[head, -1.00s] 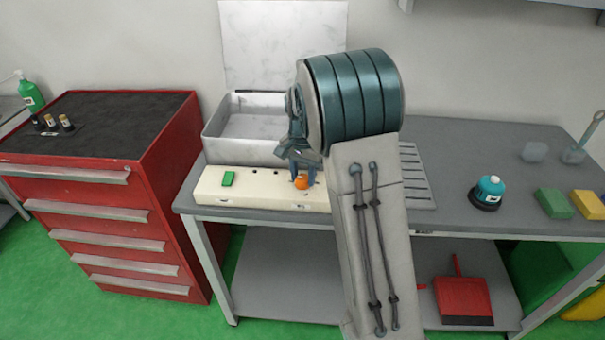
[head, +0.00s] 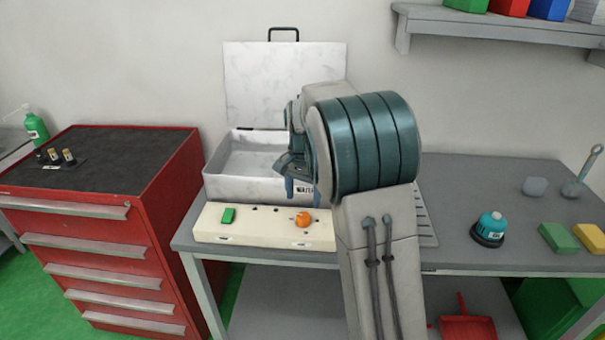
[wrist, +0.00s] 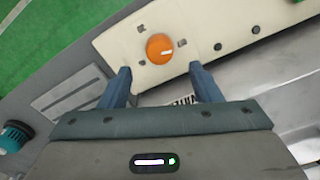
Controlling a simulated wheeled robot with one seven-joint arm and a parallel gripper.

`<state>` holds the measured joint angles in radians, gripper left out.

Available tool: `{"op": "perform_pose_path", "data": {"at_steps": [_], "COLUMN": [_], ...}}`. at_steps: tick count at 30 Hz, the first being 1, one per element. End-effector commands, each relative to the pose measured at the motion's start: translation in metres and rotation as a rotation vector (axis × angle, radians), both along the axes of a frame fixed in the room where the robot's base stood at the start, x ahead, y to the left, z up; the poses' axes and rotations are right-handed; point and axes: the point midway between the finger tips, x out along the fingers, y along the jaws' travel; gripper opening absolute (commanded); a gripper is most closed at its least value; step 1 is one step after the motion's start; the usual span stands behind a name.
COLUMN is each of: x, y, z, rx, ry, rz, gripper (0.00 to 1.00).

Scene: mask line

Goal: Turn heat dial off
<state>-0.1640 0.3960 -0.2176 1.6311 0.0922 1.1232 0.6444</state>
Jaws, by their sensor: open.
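The heat dial is an orange round knob (head: 303,218) on the right part of a cream control panel (head: 262,235) at the table's front edge. The wrist view shows the orange dial (wrist: 160,48) with a pale line mark, beyond my fingertips and roughly midway between them. My gripper (head: 302,190) is open and empty, raised behind and above the dial and apart from it. In the wrist view my two blue fingers (wrist: 160,72) are spread wide.
A green switch (head: 228,215) is on the panel's left. An open grey metal box (head: 225,188) with its lid upright stands right behind the panel. A red drawer cabinet (head: 110,232) stands left.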

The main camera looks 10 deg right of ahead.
Motion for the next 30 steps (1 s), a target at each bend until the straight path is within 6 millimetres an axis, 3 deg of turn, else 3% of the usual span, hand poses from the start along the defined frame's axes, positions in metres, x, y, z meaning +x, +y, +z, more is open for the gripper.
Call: {"op": "perform_pose_path", "data": {"at_steps": [6, 12, 26, 30], "x": [0.001, 0.001, -0.001, -0.019], "y": [0.0, 0.0, 0.0, -0.002], "z": [0.049, 0.073, 0.079, 0.085], "rx": [0.001, 0.001, 0.002, 0.011], "ry": [-0.005, -0.002, -0.003, -0.019], "rz": [0.0, -0.001, 0.003, 0.042], "gripper": [0.57, 0.57, 0.57, 0.57]}}
